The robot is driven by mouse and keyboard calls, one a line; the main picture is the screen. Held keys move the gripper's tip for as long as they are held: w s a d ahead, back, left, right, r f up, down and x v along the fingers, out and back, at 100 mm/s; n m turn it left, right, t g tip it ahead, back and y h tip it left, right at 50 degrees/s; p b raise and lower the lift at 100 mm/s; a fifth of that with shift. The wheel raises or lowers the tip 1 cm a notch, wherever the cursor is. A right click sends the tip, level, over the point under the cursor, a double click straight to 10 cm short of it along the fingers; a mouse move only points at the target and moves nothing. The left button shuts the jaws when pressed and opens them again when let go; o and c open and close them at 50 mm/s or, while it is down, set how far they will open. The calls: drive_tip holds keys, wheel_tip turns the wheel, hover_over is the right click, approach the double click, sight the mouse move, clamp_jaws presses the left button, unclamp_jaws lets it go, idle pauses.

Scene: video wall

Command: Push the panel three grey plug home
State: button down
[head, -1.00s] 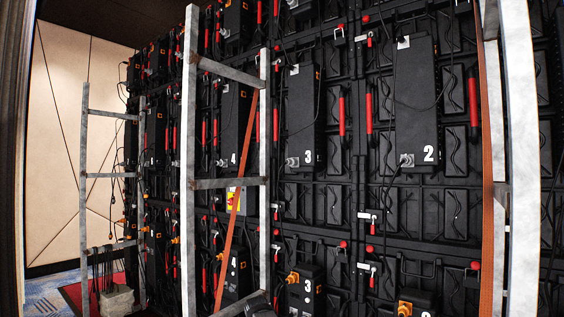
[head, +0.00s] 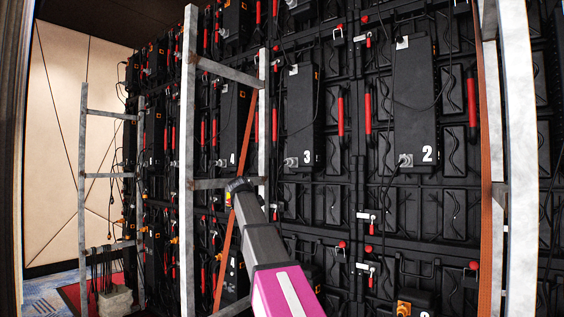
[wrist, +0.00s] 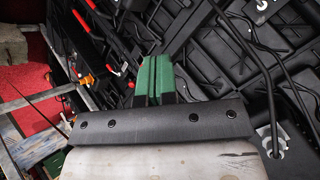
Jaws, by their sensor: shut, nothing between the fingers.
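Panel three (head: 301,110) is a tall black box with a white 3, in the upper middle of the head view. Its grey plug (head: 291,162) sits at the box's lower left corner; I cannot tell how far in it is. My gripper (wrist: 153,80) shows green fingers, shut and empty, in the wrist view. In the head view my arm reaches up from below, its far end left of and below the plug; the fingers cannot be made out there. A grey plug with a cable (wrist: 271,141) shows at lower right in the wrist view; its panel number is not visible.
A grey metal ladder frame (head: 189,120) stands in front of the wall left of panel three. Another upright (head: 520,150) with an orange strap (head: 484,120) stands at right. Panel two (head: 415,100) is right of panel three. Cables hang across the panels.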

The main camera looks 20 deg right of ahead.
wheel_tip(320, 180, up, 15)
drive_tip(key=m+h, duration=0.1)
drive_tip(key=m, duration=0.3)
drive_tip(key=m+t+h, duration=0.1)
drive_tip(key=m+h, duration=0.1)
drive_tip(key=m, duration=0.3)
approach(285, 162)
drive_tip(key=shift+x, duration=3.5)
drive_tip(key=shift+s+d, duration=0.1)
drive_tip(key=shift+d, duration=0.05)
